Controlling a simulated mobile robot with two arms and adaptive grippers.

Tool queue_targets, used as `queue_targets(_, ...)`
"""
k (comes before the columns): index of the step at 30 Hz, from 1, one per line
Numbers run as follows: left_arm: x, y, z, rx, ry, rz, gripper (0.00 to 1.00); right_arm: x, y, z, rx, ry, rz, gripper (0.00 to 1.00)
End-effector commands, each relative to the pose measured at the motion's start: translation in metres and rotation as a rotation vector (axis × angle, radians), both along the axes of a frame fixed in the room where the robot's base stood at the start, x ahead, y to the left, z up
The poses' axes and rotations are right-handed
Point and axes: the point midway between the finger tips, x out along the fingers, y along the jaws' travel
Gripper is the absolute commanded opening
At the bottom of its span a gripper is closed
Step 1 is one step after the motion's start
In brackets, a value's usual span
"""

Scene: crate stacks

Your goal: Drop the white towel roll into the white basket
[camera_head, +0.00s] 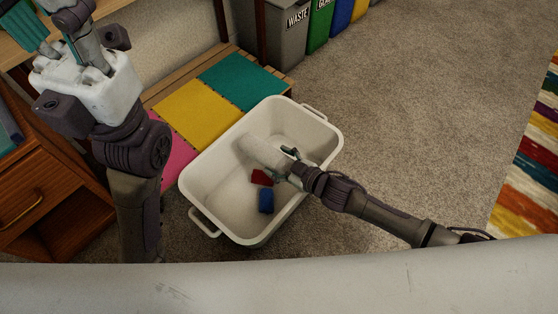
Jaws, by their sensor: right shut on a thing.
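The white basket (214,156) stands on the floor in the middle of the head view, with a handle at each end. The white towel roll (262,150) is over the inside of the basket, lying lengthwise from upper left to lower right. My right gripper (289,160) reaches in from the right over the basket's rim and is shut on the near end of the roll. I cannot tell whether the roll touches the basket. My left arm is at the upper left; its gripper (68,45) is partly seen, and its fingers are unclear.
A red block (262,177) and a blue block (266,201) lie inside the basket. A low wooden bench with coloured mats (198,108) is behind it. A wooden cabinet (38,190) stands left, waste bins (278,35) at the back.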

Motion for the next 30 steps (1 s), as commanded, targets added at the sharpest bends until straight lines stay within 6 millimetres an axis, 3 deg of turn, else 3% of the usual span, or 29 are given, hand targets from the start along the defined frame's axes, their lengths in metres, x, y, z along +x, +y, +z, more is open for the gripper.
queue_targets(1, 0.000, 0.000, 0.000, 0.000, 0.000, 0.000, 0.40, 0.000, 0.000, 0.001, 0.001, -0.001, 0.000, 0.76)
queue_targets(6, 0.000, 0.000, 0.000, 0.000, 0.000, 0.000, 0.40, 0.000, 0.000, 0.000, 0.001, -0.001, 0.000, 1.00)
queue_targets(19, 0.001, 0.000, -0.001, 0.001, 0.004, 0.000, 0.40, -0.006, -0.006, 0.002, -0.001, 0.002, -0.001, 1.00)
queue_targets(30, 0.000, 0.000, -0.001, 0.001, 0.002, 0.000, 0.40, -0.055, -0.053, 0.029, -0.001, 0.003, 0.000, 1.00)
